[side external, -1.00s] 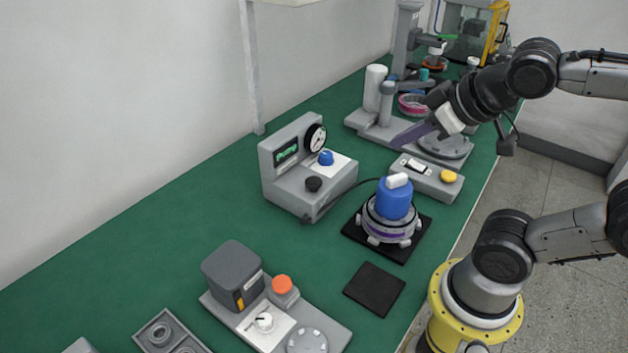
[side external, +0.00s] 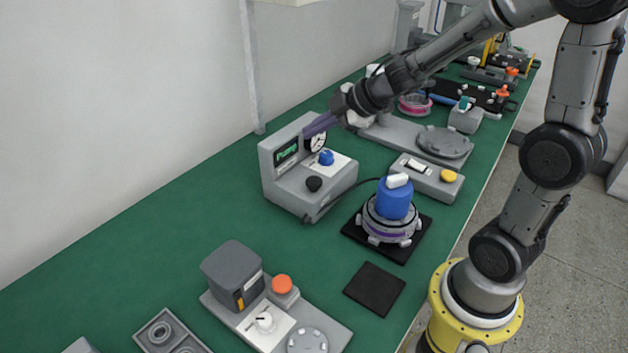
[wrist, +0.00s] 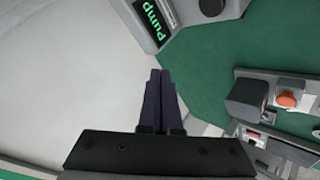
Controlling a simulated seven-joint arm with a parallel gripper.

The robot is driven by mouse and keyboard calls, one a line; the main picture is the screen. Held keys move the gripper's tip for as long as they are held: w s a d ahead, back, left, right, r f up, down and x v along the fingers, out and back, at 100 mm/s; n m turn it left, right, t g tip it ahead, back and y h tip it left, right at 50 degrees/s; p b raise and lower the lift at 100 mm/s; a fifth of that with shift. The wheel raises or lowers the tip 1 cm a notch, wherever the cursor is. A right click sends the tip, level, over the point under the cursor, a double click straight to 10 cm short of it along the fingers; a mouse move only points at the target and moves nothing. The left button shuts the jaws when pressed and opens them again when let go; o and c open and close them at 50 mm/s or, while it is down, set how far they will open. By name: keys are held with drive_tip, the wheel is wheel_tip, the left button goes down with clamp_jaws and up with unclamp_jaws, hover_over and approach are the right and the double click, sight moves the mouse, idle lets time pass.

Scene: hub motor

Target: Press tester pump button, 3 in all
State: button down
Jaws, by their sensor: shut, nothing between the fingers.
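The tester (side external: 285,185) is a grey box on the green bench. It has a lit display reading "Pump" (wrist: 152,20), a dial gauge, a blue knob (side external: 326,157) and a black round button (side external: 314,184) on its lower front. The black button also shows at the top of the wrist view (wrist: 212,6). My gripper (side external: 305,132) is shut and empty, its purple fingers level with the tester's top, partly in front of the gauge. In the wrist view its fingertips (wrist: 160,73) lie below the display, apart from the button. I cannot tell whether they touch the housing.
A blue cylinder on a ringed hub (side external: 393,205) stands on a black mat right of the tester, with a cable between them. A grey box with a yellow button (side external: 449,176) is behind it. A station with an orange button (side external: 282,284) is in front. Bare bench lies left.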

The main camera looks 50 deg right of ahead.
sight(319, 181)
drive_tip(key=shift+d+f+m+g, duration=0.3)
drive_tip(key=shift+d+f, duration=0.65)
drive_tip(key=shift+f, duration=0.25)
drive_tip(key=shift+f, duration=0.15)
drive_tip(key=shift+f, duration=4.25)
drive_tip(key=shift+f, duration=0.4)
